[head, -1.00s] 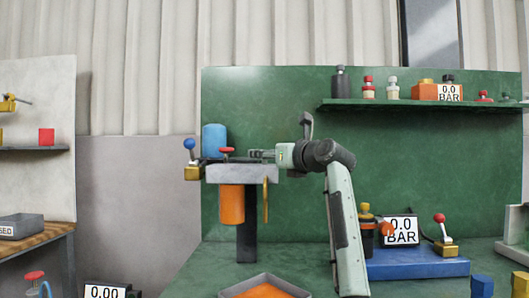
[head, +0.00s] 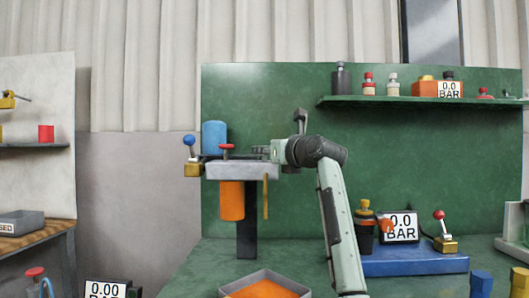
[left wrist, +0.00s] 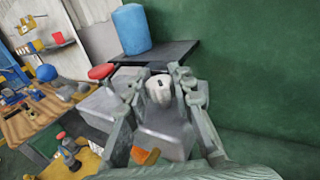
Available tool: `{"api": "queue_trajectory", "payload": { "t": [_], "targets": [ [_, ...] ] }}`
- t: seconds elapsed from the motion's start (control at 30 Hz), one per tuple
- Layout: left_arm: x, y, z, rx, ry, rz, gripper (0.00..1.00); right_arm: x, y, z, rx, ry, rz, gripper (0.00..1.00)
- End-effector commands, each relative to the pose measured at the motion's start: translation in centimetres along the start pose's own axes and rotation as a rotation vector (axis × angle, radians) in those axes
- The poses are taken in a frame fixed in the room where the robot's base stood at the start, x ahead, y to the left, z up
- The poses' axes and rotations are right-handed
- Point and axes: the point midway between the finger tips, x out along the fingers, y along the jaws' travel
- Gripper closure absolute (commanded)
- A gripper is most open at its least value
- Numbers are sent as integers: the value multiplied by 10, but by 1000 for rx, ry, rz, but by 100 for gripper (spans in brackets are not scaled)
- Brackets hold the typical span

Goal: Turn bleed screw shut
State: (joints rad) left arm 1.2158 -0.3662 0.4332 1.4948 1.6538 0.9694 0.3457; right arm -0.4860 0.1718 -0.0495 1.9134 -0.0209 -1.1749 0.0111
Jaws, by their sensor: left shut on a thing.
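A grey filter block (head: 240,172) carries an orange bowl (head: 231,201) below and a red knob (head: 227,149) on top. My left gripper (head: 262,152) is at the right end of the block, its arm coming up from below. In the left wrist view, my left gripper (left wrist: 160,82) has its fingers on both sides of a small pale screw head (left wrist: 158,91) with a dark mark, apparently the bleed screw, over the grey block (left wrist: 168,133). The red knob (left wrist: 101,71) is just left of the fingers. In the head view the fingers hide the screw. My right gripper is out of view.
A blue cylinder (head: 214,137) stands behind the block, and a blue-balled lever (head: 190,147) is at its left. A tray (head: 267,279) with orange contents lies below. A gauge (head: 401,226) and red-balled lever (head: 442,230) sit on a blue base to the right.

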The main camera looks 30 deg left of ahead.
Motion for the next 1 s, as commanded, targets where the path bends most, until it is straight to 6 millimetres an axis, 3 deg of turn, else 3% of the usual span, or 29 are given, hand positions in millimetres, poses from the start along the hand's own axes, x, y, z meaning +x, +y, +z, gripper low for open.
{"api": "queue_trajectory", "payload": {
  "t": [0.5,0.83,0.87,1.0],
  "targets": [
    [0,1,-2,-3,-3,-336,100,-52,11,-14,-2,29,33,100],
    [0,1,-1,1,-4,-345,100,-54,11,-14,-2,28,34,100],
    [0,1,-1,1,-4,-345,76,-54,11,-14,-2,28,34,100],
    [0,1,-1,0,-4,-345,58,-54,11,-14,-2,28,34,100]
  ]
}}
